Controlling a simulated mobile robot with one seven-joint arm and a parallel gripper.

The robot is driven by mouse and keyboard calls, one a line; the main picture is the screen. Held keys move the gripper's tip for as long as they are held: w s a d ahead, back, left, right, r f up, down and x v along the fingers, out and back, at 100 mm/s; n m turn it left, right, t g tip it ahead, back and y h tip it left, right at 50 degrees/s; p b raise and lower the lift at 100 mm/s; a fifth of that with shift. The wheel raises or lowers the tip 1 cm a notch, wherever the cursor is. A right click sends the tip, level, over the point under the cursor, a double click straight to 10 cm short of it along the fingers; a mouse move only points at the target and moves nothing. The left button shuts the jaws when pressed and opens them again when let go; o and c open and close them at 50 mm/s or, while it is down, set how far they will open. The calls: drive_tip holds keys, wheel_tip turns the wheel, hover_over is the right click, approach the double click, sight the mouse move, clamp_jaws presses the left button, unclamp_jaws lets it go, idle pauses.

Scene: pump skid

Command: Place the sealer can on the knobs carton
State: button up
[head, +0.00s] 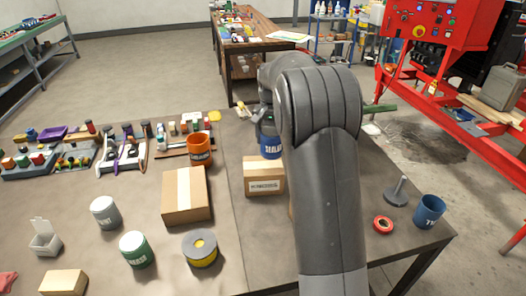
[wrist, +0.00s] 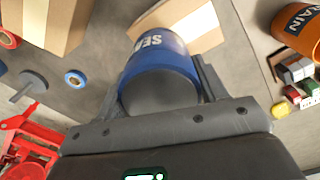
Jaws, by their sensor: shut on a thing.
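The blue sealer can (head: 270,147) is held in my gripper (head: 268,118), which the arm partly hides in the head view. In the wrist view the can (wrist: 163,75) lies between the two fingers (wrist: 162,88), its dark end facing the camera. A small labelled carton (head: 264,177), apparently the knobs carton, stands on the table just in front of the can in the head view; its print is too small to read surely. I cannot tell whether the can touches it. A carton (wrist: 190,22) shows beyond the can in the wrist view.
A larger taped carton (head: 185,195) and an orange drain can (head: 200,150) stand to the left. A tall carton (wrist: 48,22) shows in the wrist view. A grey spindle stand (head: 397,192), red tape roll (head: 383,224) and blue tin (head: 428,210) are at the right.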

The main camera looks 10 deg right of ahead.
sight(263, 150)
drive_tip(key=shift+w+a+f, duration=0.4)
drive_tip(key=shift+a+f, duration=0.05)
drive_tip(key=shift+a, duration=0.15)
drive_tip(key=shift+w+a+f, duration=0.35)
drive_tip(key=shift+a+f, duration=0.05)
drive_tip(key=shift+a, duration=0.2)
drive_tip(key=shift+f, duration=2)
drive_tip(key=o, duration=1.4)
drive_tip(key=shift+f, duration=0.15)
drive_tip(key=shift+c, duration=0.2)
